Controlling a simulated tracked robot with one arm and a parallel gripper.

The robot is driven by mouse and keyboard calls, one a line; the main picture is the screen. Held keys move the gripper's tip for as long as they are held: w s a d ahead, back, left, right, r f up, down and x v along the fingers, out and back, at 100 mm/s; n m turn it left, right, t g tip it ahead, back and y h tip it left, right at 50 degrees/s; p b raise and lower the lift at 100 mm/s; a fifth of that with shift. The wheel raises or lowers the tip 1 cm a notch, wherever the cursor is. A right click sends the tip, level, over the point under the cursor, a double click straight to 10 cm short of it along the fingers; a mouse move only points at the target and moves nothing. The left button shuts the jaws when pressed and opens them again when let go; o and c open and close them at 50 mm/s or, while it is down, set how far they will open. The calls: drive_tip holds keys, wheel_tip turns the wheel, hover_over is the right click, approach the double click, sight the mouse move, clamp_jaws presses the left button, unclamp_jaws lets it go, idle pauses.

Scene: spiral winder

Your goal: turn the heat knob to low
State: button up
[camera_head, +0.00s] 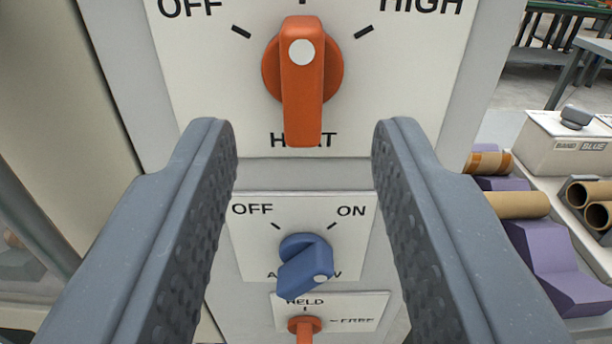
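The orange heat knob (302,85) is at the top centre of the camera view, on a white panel (200,80) marked OFF at left, HIGH at right and HEAT below. Its grip bar stands upright with the white dot near its upper end, in line with the top middle tick. The label above that tick is out of view. My gripper (305,140) is open and empty. Its two grey fingers are left and right of the knob's lower end, apart from it. The knob's bar partly hides the word HEAT.
Below is a blue knob (305,260) on a plate marked OFF and ON. Under it an orange lever (305,328) sits by HELD and FREE marks. At right are purple blocks (550,265), brown tubes (585,195) and a box marked BAND BLUE (565,145).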

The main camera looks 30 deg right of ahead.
drive_tip(key=b+v, duration=0.2)
drive_tip(key=v, duration=0.7)
drive_tip(key=shift+f+b, duration=0.15)
drive_tip(key=shift+b, duration=0.2)
drive_tip(key=w+a+r+n+y, duration=0.25)
drive_tip(key=w+a+r, duration=0.25)
drive_tip(key=a+r, duration=0.4)
drive_tip(key=s+a+r+n+y, duration=0.2)
drive_tip(key=s+a+r+y, duration=0.1)
drive_tip(key=a+r, duration=0.7)
drive_tip(key=s+a+r+n+y+p, duration=0.1)
drive_tip(key=s+a+r+y, duration=0.3)
drive_tip(key=a+r, duration=0.6)
drive_tip(key=shift+a+n, duration=0.45)
